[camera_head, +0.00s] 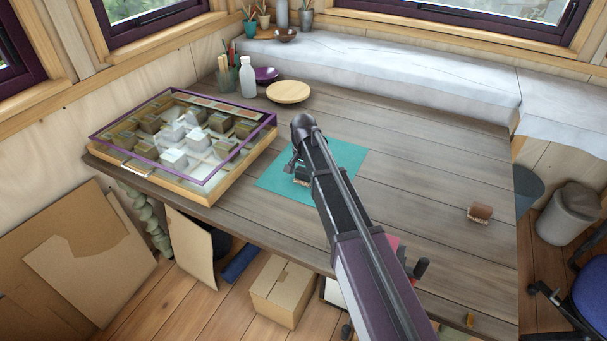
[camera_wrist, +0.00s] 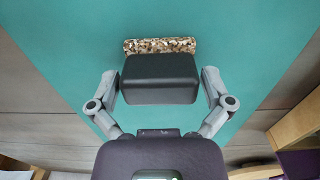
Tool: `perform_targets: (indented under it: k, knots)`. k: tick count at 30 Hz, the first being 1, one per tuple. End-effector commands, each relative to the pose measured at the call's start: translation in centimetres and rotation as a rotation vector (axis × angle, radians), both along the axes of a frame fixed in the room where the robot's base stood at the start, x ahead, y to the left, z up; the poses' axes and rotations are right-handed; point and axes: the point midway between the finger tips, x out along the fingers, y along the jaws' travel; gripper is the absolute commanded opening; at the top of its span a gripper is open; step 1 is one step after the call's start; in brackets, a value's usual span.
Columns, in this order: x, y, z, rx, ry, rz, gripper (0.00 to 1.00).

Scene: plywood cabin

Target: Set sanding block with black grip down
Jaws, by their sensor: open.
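The sanding block with black grip (camera_wrist: 160,72) has a speckled tan abrasive base. In the wrist view it is between the two grey fingers of my gripper (camera_wrist: 160,92). The fingers are spread, with a narrow gap visible on each side of the grip. The block appears to rest on the teal mat (camera_wrist: 70,30). In the head view the mat (camera_head: 345,157) lies on the wooden table, and my gripper (camera_head: 296,168) is low over its left part. The block (camera_head: 301,181) is mostly hidden there by my arm.
A glass-topped display case (camera_head: 225,182) stands left of the mat. A round wooden board (camera_head: 288,92), purple bowl (camera_head: 266,74) and white bottle (camera_head: 248,77) are behind. A brown-gripped block (camera_head: 480,212) lies at right. The table between mat and that block is mostly clear.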

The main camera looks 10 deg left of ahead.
Motion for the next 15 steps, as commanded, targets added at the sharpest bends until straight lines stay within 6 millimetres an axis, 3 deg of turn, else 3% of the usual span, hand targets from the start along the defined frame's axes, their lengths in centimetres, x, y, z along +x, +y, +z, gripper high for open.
perform_targets:
  k: [15]
  knots:
    - [0.0,0.1,4.0,0.000,0.000,0.000,1.00]
